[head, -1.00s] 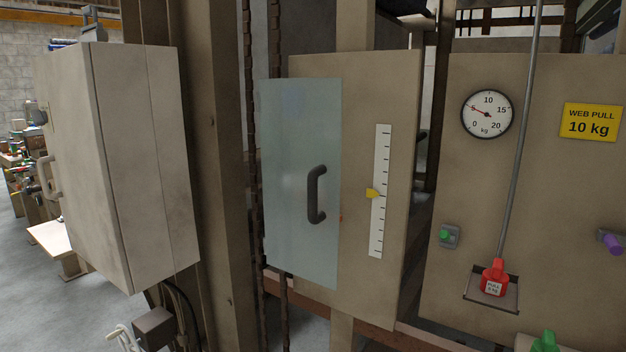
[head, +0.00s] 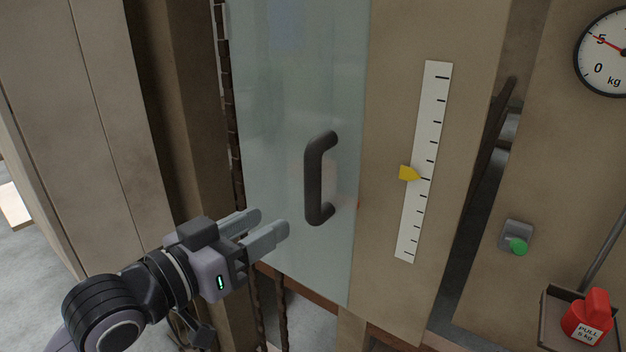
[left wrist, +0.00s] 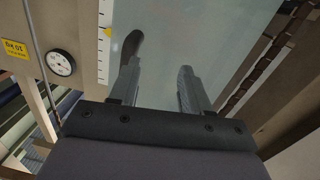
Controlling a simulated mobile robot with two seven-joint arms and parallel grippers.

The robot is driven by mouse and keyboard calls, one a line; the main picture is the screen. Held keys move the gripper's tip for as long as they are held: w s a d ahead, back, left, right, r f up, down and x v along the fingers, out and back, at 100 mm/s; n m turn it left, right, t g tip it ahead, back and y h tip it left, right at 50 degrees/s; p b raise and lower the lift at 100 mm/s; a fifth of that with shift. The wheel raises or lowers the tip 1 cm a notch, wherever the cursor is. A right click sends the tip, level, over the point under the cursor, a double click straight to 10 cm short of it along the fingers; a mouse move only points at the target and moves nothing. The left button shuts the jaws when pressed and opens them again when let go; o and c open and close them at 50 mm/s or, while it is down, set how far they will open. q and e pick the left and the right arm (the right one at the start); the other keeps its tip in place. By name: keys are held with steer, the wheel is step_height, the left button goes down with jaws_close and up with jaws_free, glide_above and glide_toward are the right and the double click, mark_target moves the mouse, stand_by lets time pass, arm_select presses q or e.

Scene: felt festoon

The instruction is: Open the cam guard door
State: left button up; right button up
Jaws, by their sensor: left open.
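The cam guard door (head: 275,120) is a pale, see-through panel with a dark D-shaped handle (head: 312,180) near its right edge. It looks shut, lying flat against the beige panel. My left gripper (head: 267,229) is open and empty, below and left of the handle, its fingers pointing right towards it. In the left wrist view the open fingers (left wrist: 158,80) point at the door (left wrist: 205,35), and the dark handle (left wrist: 130,45) shows just beyond the left finger. The gripper appears apart from the handle. My right gripper is not in view.
Right of the door is a white scale (head: 424,160) with a yellow pointer (head: 409,174). Farther right are a green button (head: 518,246), a red weight (head: 590,318) in a tray and a dial (head: 608,55). A beige cabinet (head: 75,110) stands at left.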

mark_target(306, 181)
arm_select(q)
steer(key=r, duration=0.2)
steer(key=s+d+r+m+h, duration=0.1)
steer(key=r, duration=0.1)
steer(key=s+d+r+m+g, duration=0.1)
steer(key=r, duration=0.1)
steer(key=shift+s+d+r+h, duration=0.15)
steer(key=shift+s+h, duration=0.1)
steer(key=shift+h, duration=0.05)
steer(key=shift+w+d+r, duration=0.1)
steer(key=shift+d, duration=0.1)
steer(key=shift+p+x, duration=0.55)
steer(key=shift+x, duration=2.75)
jaws_close()
